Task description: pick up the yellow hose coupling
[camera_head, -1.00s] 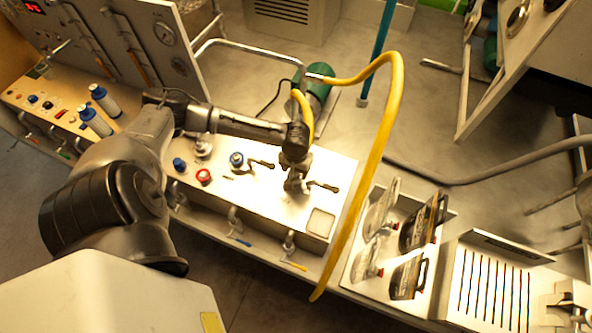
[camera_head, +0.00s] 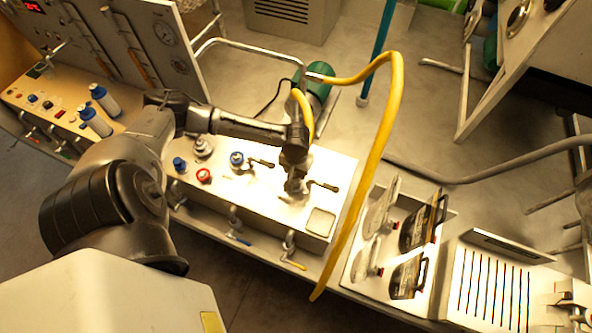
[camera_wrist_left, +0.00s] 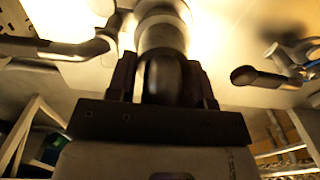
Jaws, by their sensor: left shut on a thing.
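My left gripper (camera_head: 294,186) points down over the white valve panel (camera_head: 263,205), between the lever valves. In the left wrist view its fingers (camera_wrist_left: 163,85) are shut on a grey, round metal coupling (camera_wrist_left: 161,32) with a dark rounded part between the fingers. The coupling is mostly hidden by the gripper in the head view. A short yellow hose length (camera_head: 306,112) runs down behind the wrist; its lower end is hidden. The long yellow hose (camera_head: 381,130) arches to the right of the gripper and drops past the panel's right end. My right gripper is not in view.
Lever valves (camera_head: 323,186) and blue and red knobs (camera_head: 204,175) stand on the panel close to the gripper. A green motor (camera_head: 319,85) sits behind it. A tray (camera_head: 353,270) with gauges stands at the right. Open floor lies behind.

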